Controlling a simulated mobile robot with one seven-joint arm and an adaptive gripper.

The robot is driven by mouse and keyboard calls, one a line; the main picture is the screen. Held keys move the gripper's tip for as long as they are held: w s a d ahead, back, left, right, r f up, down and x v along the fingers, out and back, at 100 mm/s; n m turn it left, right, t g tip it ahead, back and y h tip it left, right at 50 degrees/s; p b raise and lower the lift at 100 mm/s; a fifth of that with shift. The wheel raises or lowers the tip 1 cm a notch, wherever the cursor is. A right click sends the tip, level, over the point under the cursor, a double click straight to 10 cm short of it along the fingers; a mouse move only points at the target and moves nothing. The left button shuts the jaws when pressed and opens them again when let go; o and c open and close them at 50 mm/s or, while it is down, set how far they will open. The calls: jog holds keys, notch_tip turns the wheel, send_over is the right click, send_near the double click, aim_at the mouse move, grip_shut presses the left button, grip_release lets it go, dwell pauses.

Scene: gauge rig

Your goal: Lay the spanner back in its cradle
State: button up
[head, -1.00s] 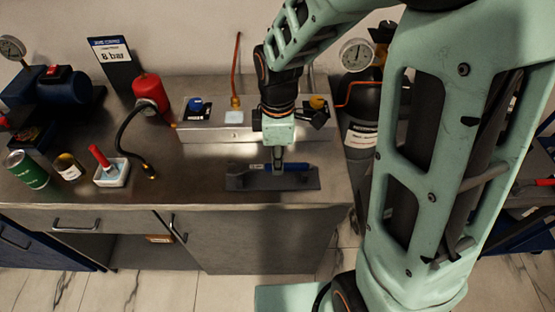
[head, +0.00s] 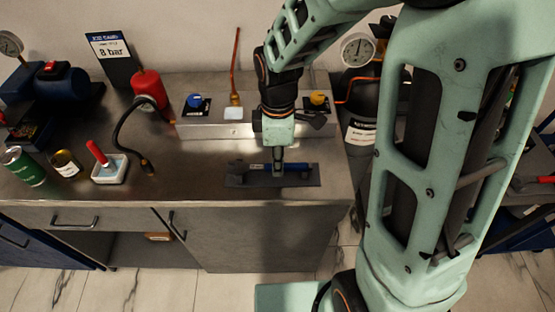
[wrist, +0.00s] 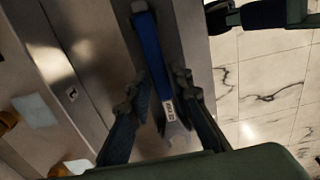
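The spanner (head: 295,167) has a blue handle. In the head view it lies level at the dark grey cradle plate (head: 238,181) on the front right of the metal bench top. I cannot tell whether it rests in the cradle or is just above it. My gripper (head: 277,170) points straight down at the spanner's middle. In the wrist view the blue handle (wrist: 149,45) and a pale tag on the spanner run between my two fingers (wrist: 162,78). The fingers stand close on either side. Whether both touch the spanner is unclear.
Behind the cradle is a raised metal block with a blue knob (head: 195,101) and a yellow knob (head: 318,99). A black hose (head: 118,135), a white dish (head: 110,170) and cans stand to the left. A dark gas cylinder (head: 359,105) stands right of the bench.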

jog(key=shift+o, duration=1.3)
jog(key=shift+r, duration=0.1)
notch_tip(320, 180, up, 12)
